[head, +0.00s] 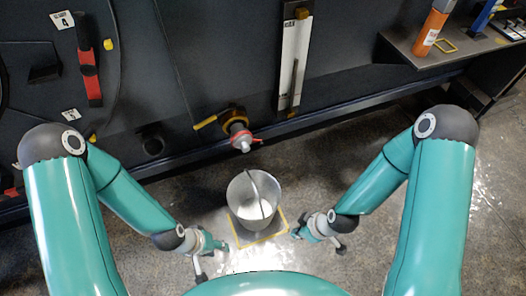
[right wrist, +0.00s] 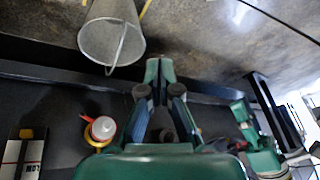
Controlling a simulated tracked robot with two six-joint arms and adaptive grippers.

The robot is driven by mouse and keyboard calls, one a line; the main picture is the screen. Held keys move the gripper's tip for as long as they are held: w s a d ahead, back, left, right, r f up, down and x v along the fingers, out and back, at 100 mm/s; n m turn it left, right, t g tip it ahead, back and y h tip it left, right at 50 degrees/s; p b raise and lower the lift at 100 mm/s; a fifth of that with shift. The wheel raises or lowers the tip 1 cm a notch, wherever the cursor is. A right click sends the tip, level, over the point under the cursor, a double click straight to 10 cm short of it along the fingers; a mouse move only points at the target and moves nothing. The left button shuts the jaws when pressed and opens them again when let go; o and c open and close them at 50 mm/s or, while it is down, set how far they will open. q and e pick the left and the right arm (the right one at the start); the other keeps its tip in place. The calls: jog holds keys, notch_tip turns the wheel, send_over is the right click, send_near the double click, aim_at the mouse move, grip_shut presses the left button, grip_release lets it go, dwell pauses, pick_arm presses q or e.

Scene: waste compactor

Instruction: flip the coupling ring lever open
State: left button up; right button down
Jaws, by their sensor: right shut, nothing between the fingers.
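The coupling ring (head: 247,138) is red and sits around a grey pipe end with a pale nozzle (head: 244,147), low on the dark machine wall. A small red lever tab sticks out at its right side; its exact position is too small to tell. The red ring (right wrist: 86,118) and the white nozzle (right wrist: 103,128) also show at the lower left of the right wrist view. My right gripper (right wrist: 160,92) is shut and empty, apart from the coupling. My left gripper (head: 212,262) hangs low, left of the bucket, touching nothing visible; its finger opening is unclear.
A grey bucket (head: 241,212) with a raised handle stands on the floor within a yellow outline (head: 262,239), below the coupling. A yellow lever (head: 205,123) sits left of the pipe. A shelf (head: 405,50) with an orange bottle (head: 431,30) is at upper right. Floor around is clear.

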jog(key=w+a+f+n+t+b, duration=0.1)
jog(key=w+f+n+t+b, duration=0.1)
jog(key=w+n+b, duration=0.7)
jog(key=w+a+f+n+t+y+b, duration=0.1)
jog(key=w+a+f+n+t+b, duration=0.1)
jog(key=w+n+b, duration=0.7)
jog(key=w+a+f+n+t+y+b, duration=0.1)
jog(key=w+f+n+t+b, duration=0.3)
jog(key=w+n+b, duration=0.5)
jog(key=b+x, duration=0.2)
jog(key=b, duration=0.2)
jog(key=shift+f+b, duration=0.2)
jog(key=shift+b, duration=0.2)
jog(key=shift+w, duration=0.1)
jog(key=w+a+f, duration=0.1)
jog(key=w+a, duration=0.2)
jog(key=w, duration=0.5)
jog(key=shift+w+a+f, duration=0.2)
jog(key=shift+w+f, duration=0.05)
jog(key=shift+f, duration=0.05)
